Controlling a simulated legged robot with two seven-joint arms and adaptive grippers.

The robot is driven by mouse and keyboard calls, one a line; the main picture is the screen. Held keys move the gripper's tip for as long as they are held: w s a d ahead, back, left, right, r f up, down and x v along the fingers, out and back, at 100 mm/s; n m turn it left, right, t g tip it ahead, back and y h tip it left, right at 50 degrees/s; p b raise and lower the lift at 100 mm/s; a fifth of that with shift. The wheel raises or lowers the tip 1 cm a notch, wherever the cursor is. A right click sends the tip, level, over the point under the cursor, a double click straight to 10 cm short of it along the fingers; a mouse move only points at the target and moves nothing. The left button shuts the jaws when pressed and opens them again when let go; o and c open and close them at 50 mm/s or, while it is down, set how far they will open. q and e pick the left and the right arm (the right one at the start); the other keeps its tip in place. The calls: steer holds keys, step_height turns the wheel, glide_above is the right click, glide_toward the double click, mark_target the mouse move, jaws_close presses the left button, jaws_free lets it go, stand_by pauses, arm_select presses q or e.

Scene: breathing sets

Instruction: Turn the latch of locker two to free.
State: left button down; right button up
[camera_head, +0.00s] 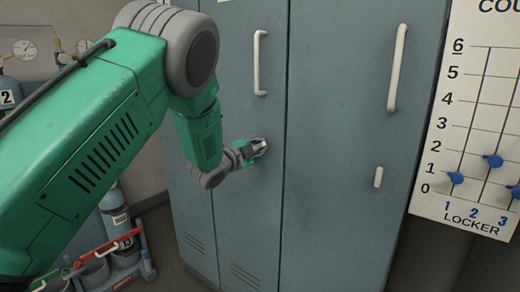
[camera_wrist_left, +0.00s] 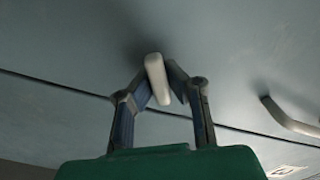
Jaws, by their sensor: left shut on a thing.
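My left gripper (camera_head: 260,147) is at the front of the middle grey-blue locker door (camera_head: 250,200), below its long white handle (camera_head: 260,65). In the left wrist view the two fingers (camera_wrist_left: 160,88) are closed around a small white latch (camera_wrist_left: 156,75). The latch lies roughly crosswise to the door seam and to the handle (camera_wrist_left: 290,118) there. In the head view the gripper mostly hides this latch. No readable number shows on the doors. My right gripper is not in view.
The wide right door (camera_head: 340,130) has a long handle (camera_head: 397,68) and a small upright latch (camera_head: 378,177). A white board (camera_head: 475,120) with blue pegs hangs at the right. Gas cylinders (camera_head: 113,210) and a red-edged rack (camera_head: 110,262) stand at the left.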

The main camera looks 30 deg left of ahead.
arm_select(q)
steer(key=m+b, duration=0.1)
steer(key=m, duration=0.2)
steer(key=f+m+b, duration=0.1)
steer(key=m, duration=0.2)
steer(key=shift+s+d, duration=0.1)
steer(key=shift+d, duration=0.1)
steer(key=shift+m, duration=0.3)
steer(key=c, duration=1.6)
jaws_free()
steer(key=shift+o, duration=0.2)
steer(key=shift+r, duration=0.1)
steer(key=shift+r, duration=0.1)
steer(key=shift+s+a, duration=0.1)
steer(key=s, duration=1.1)
steer(key=shift+s+a, duration=0.25)
steer(key=shift+a, duration=0.2)
